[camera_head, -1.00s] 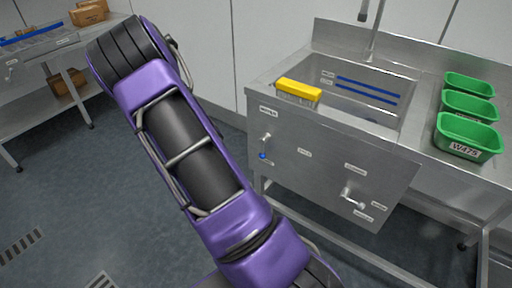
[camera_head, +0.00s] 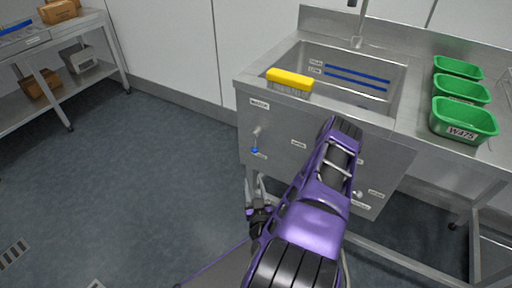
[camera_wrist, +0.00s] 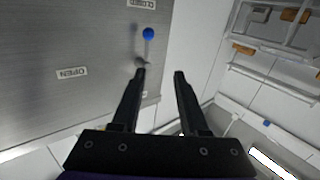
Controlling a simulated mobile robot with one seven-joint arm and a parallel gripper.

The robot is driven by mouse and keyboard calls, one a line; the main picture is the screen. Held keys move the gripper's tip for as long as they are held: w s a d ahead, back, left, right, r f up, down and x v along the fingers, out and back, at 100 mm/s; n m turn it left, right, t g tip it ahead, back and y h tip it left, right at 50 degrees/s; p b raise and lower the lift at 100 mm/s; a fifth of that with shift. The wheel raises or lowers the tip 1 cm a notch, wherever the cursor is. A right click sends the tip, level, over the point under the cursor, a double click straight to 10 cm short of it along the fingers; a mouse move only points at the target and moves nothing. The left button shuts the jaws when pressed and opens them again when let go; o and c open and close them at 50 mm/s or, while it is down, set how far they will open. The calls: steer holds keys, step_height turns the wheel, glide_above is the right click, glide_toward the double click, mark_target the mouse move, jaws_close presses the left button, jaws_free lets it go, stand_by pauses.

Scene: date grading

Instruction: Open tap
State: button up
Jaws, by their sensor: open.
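The tap is a small metal lever with a blue ball end (camera_head: 255,150) on the left of the sink's steel front panel (camera_head: 285,165). In the wrist view its blue ball (camera_wrist: 148,34) points toward the CLOSED label (camera_wrist: 142,4). The OPEN label (camera_wrist: 72,73) lies to the left, off the lever's line. My gripper (camera_wrist: 160,74) is open and empty. Its left fingertip overlaps the lever's pivot end in the picture; I cannot tell whether they touch. In the head view my gripper is low, below the blue ball, partly beside my arm.
A second lever (camera_head: 358,195) on the panel's right is partly hidden by my arm. A yellow brush (camera_head: 290,78) lies on the basin's front rim. Green tubs (camera_head: 462,120) stand right of the basin. A shelf with boxes (camera_head: 82,60) is far left. The floor at left is clear.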

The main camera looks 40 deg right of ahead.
steer(key=s+m+h, duration=0.1)
glide_toward(255, 146)
steer(key=shift+g, duration=0.3)
steer(key=x, duration=0.6)
steer(key=b+x, duration=0.1)
steer(key=x, duration=0.2)
steer(key=shift+w+a+r, duration=0.1)
steer(key=shift+r, duration=0.2)
jaws_close()
stand_by(1.3)
